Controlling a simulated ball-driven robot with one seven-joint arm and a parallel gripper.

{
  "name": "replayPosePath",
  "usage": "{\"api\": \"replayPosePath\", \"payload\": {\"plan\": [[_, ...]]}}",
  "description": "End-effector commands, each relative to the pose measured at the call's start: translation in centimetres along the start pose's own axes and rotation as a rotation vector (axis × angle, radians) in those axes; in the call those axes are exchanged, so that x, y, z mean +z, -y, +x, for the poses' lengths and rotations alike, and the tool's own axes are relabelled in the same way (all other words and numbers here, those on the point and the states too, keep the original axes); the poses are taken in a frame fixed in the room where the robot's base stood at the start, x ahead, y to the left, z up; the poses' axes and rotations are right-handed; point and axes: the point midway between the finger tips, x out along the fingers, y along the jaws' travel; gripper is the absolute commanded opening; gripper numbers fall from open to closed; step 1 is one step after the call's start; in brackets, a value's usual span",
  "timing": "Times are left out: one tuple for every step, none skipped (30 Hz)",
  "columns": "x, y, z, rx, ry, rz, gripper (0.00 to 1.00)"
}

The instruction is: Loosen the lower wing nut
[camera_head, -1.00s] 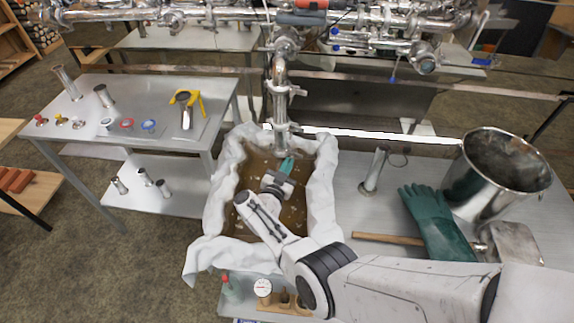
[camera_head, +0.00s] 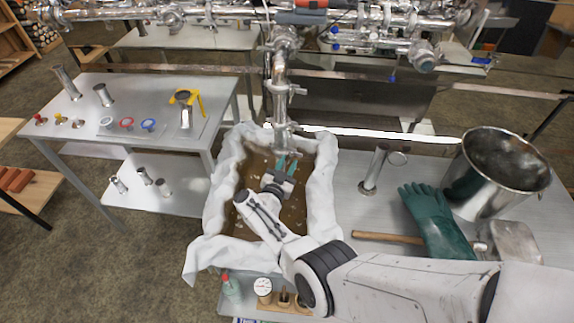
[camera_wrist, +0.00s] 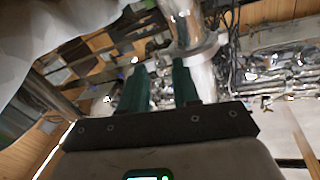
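The steel pipe (camera_head: 280,72) hangs upright over the cloth-lined tray. Its lower clamp (camera_head: 283,127) has a small part sticking out to the right, likely the lower wing nut (camera_head: 303,128), too small to tell its shape. An upper clamp (camera_head: 282,88) also has a part sticking out to the right. My gripper (camera_head: 286,161) is just below the pipe's lower end, with its green fingers pointing up. In the wrist view, my gripper's fingers (camera_wrist: 161,82) are apart with nothing seen between them. A pipe flange (camera_wrist: 198,48) shows just beyond the right finger.
The tray's white cloth (camera_head: 325,185) surrounds brown liquid under my gripper. A side table (camera_head: 75,130) with fittings stands left.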

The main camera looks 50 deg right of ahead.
Motion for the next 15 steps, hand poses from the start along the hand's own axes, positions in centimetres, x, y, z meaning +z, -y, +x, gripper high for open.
{"api": "replayPosePath", "payload": {"plan": [[0.0,0.0,0.0,0.000,0.000,0.000,0.31],[-0.1,0.0,-0.1,0.000,0.000,0.000,0.31],[-0.1,0.1,-0.3,-0.001,0.000,0.000,0.31],[-0.1,0.1,-0.5,-0.001,0.000,0.000,0.31],[-0.1,0.1,-0.7,-0.001,0.000,0.000,0.31],[-0.1,0.1,-1.2,-0.002,0.000,0.000,0.31],[-0.2,0.1,-1.6,-0.002,0.000,0.000,0.31],[-0.2,0.1,-2.1,-0.004,0.000,-0.001,0.31],[-0.2,0.2,-2.8,-0.005,0.000,-0.002,0.31],[-0.2,0.1,-3.4,-0.005,0.000,-0.002,0.31],[-0.2,0.2,-4.0,-0.005,0.000,-0.002,0.31],[-0.2,0.2,-4.8,-0.005,0.001,-0.001,0.31],[-0.2,0.1,-5.4,-0.005,0.001,-0.002,0.31],[-0.2,0.1,-6.0,-0.005,0.000,-0.002,0.31],[-0.2,0.2,-6.7,-0.006,0.000,-0.001,0.31]]}}
